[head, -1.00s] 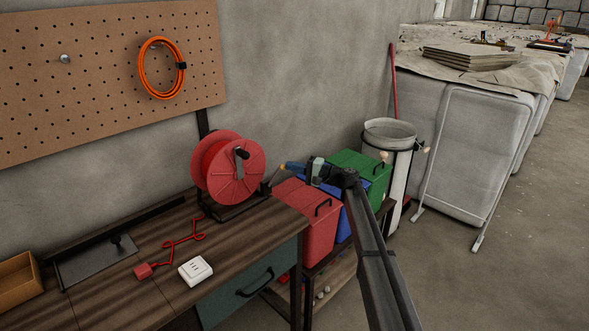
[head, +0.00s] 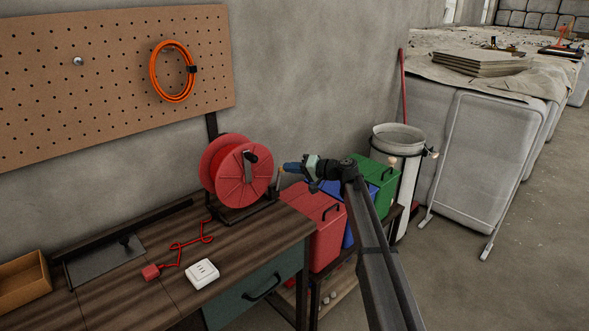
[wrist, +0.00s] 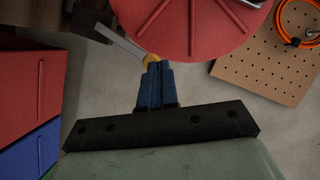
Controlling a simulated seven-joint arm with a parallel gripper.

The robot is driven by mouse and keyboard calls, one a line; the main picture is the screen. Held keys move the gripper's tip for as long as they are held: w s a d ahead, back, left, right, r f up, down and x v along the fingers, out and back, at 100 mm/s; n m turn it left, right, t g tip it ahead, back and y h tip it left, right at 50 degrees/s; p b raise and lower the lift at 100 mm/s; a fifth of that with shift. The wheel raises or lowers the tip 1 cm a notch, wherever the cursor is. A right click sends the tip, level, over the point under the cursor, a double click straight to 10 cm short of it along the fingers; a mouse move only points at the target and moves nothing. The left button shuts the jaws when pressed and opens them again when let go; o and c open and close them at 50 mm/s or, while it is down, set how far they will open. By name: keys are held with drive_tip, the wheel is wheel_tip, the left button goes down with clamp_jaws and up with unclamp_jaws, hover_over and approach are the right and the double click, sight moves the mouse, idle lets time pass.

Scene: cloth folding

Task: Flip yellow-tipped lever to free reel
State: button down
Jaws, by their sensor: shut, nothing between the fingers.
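The red reel (head: 236,172) stands on its dark frame at the right end of the workbench. It fills the top of the wrist view (wrist: 190,25). The lever (wrist: 120,40) is a grey bar beside the reel in the wrist view, with its yellow tip (wrist: 151,60) right at my fingertips. In the head view the lever (head: 278,178) stands thin at the reel's right side. My gripper (head: 285,167) has blue fingers and is shut with nothing held. In the wrist view my gripper (wrist: 155,72) appears to meet the yellow tip; contact is unclear.
A red cable with a plug (head: 151,272) and a white socket box (head: 202,273) lie on the workbench (head: 130,300). Red (head: 318,222), blue and green boxes stand right of the bench, below my arm. An orange coil (head: 172,72) hangs on the pegboard.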

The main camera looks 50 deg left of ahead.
drive_tip(key=shift+s+r+n, duration=0.1)
drive_tip(key=shift+s+n, duration=0.3)
drive_tip(key=shift+s, duration=0.05)
drive_tip(key=shift+w, duration=0.1)
drive_tip(key=w+a+r+v, duration=0.1)
drive_tip(key=w+v, duration=0.1)
drive_tip(key=v, duration=1)
drive_tip(key=shift+w+d, duration=0.3)
drive_tip(key=shift+m, duration=0.3)
